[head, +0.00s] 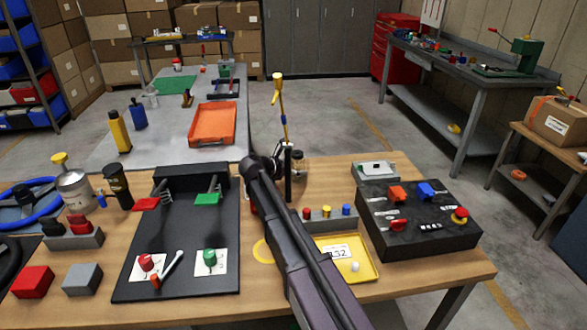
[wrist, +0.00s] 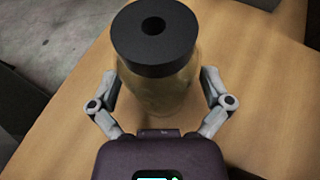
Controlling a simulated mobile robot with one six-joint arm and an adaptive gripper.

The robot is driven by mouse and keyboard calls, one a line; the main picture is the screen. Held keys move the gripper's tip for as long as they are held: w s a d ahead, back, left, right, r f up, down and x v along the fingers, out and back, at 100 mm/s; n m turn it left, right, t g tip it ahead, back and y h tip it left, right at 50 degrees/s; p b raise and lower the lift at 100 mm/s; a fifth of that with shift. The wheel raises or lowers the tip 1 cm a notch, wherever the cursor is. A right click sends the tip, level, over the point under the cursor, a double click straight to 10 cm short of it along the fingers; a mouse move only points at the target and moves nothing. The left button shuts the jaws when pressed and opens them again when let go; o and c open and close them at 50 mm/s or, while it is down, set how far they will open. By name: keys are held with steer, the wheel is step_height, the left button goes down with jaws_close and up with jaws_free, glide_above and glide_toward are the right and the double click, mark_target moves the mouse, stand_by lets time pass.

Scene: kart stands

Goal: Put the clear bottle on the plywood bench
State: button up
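The clear bottle (wrist: 160,92) has a yellowish see-through body and a wide black cap with a dark hole in its middle. In the wrist view it is between the two fingers of my gripper (wrist: 160,88), one on each side and close to its body. I cannot tell whether the fingers touch it. In the head view my arm hides most of my gripper. A small dark-topped jar shape (head: 298,161) shows just right of it, probably this bottle. The wooden tabletop (head: 265,285), which looks like plywood, lies below; whether the bottle's base rests on it is hidden.
On the wooden top are a black board (head: 180,275), a yellow tray (head: 365,272) and a black control box (head: 425,238). A grey table (head: 170,145) with an orange tray (head: 212,125) stands behind. A small wooden bench (head: 567,142) with a cardboard box is at right.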

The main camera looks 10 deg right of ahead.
steer(key=shift+r, duration=0.2)
steer(key=shift+p+v, duration=1.55)
steer(key=shift+v, duration=2.15)
